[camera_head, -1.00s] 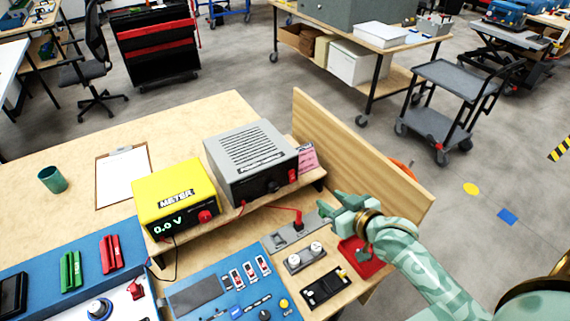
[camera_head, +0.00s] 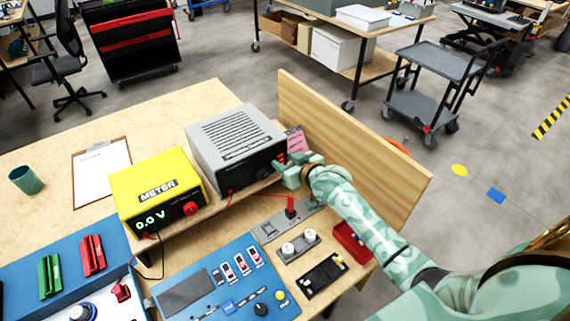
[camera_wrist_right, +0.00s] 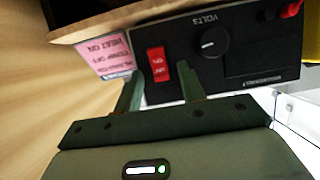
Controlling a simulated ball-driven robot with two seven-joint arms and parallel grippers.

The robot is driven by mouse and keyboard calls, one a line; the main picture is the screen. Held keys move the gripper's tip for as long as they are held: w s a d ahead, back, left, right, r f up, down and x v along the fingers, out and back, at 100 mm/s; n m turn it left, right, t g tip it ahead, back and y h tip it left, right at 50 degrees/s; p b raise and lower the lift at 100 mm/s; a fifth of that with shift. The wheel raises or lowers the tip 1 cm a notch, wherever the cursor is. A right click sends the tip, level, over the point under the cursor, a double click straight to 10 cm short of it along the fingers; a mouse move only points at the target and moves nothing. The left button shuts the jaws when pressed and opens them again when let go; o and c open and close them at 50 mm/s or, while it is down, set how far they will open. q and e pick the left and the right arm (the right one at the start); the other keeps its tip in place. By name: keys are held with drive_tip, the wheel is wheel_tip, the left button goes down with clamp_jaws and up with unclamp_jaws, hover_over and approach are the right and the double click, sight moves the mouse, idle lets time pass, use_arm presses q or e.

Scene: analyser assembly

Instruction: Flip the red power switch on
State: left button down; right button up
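The grey power supply (camera_head: 237,140) stands on a raised wooden shelf, with its black front panel facing me. Its red power switch (camera_wrist_right: 158,65) is a rocker next to the VOLTS knob (camera_wrist_right: 211,43) in the right wrist view. In the head view the switch (camera_head: 282,158) shows small beside my gripper. My right gripper (camera_head: 287,169) is at the right end of the front panel. In the right wrist view the gripper (camera_wrist_right: 160,80) is open and empty, one finger on each side of the switch. I cannot tell whether the fingers touch the panel. My left gripper is not in view.
A yellow meter (camera_head: 160,187) reading 0.0 V stands left of the supply. A pink note (camera_wrist_right: 100,54) is beside the supply, near a wooden side board (camera_head: 345,135). A blue panel (camera_head: 228,285) and small modules lie in front.

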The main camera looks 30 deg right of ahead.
drive_tip(key=shift+w+f, duration=0.1)
drive_tip(key=shift+w, duration=0.15)
